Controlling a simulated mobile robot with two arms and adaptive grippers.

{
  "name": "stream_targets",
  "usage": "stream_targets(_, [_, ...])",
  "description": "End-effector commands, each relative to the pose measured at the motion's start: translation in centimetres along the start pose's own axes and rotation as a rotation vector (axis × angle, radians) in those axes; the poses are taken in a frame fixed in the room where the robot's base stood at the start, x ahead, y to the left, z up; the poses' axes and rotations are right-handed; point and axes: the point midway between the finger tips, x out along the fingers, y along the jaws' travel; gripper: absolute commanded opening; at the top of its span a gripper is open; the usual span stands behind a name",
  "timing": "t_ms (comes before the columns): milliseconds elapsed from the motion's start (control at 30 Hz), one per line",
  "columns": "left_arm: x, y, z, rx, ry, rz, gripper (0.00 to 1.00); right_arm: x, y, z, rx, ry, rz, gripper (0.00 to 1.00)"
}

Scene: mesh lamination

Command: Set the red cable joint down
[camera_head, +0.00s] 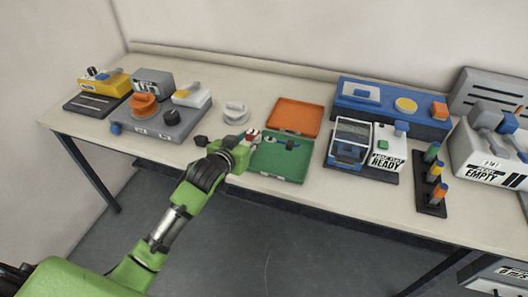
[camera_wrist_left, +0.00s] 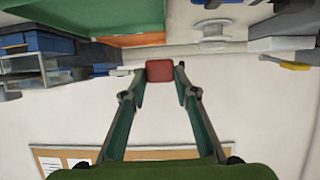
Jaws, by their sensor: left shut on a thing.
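My left gripper (camera_head: 249,139) is at the left edge of the green tray (camera_head: 280,168) in the head view. It is shut on the red cable joint (camera_head: 253,133), of which only a small red part with white shows there. In the left wrist view the joint (camera_wrist_left: 159,70) is a red block between the two fingertips of my left gripper (camera_wrist_left: 160,75). I cannot tell whether the joint touches the surface below. My right gripper is in neither view.
An orange tray (camera_head: 294,117) adjoins the green one at the back. A white round spool (camera_head: 236,113) stands to the left, beside a grey station (camera_head: 172,124). A blue-and-white machine (camera_head: 368,145) marked READY stands right. Bare tabletop (camera_head: 225,92) shows behind the spool.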

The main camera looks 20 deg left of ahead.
Motion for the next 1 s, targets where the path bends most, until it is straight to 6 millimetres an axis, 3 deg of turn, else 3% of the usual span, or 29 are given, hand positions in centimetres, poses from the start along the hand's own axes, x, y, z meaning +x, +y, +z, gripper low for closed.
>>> stream_targets(100, [2.4, 1.3, 1.6, -0.003, -0.002, 0.002, 0.04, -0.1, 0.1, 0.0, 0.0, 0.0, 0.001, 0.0])
stream_targets(300, [4.9, 2.4, 3.2, -0.002, 0.001, 0.0, 0.04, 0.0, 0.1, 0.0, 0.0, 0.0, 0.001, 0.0])
stream_targets(533, [6.2, 3.1, 4.3, -0.002, -0.001, 0.002, 0.04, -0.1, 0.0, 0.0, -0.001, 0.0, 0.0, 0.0])
stream_targets(700, [6.9, 3.0, 6.4, -0.001, -0.002, 0.001, 0.04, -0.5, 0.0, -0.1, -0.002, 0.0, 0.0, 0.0])
stream_targets(967, [7.1, 3.0, 6.8, -0.001, 0.001, 0.001, 0.04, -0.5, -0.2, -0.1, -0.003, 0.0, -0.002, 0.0])
stream_targets(1000, [7.1, 3.0, 6.9, -0.001, 0.0, 0.001, 0.32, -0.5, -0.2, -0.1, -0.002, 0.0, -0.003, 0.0])
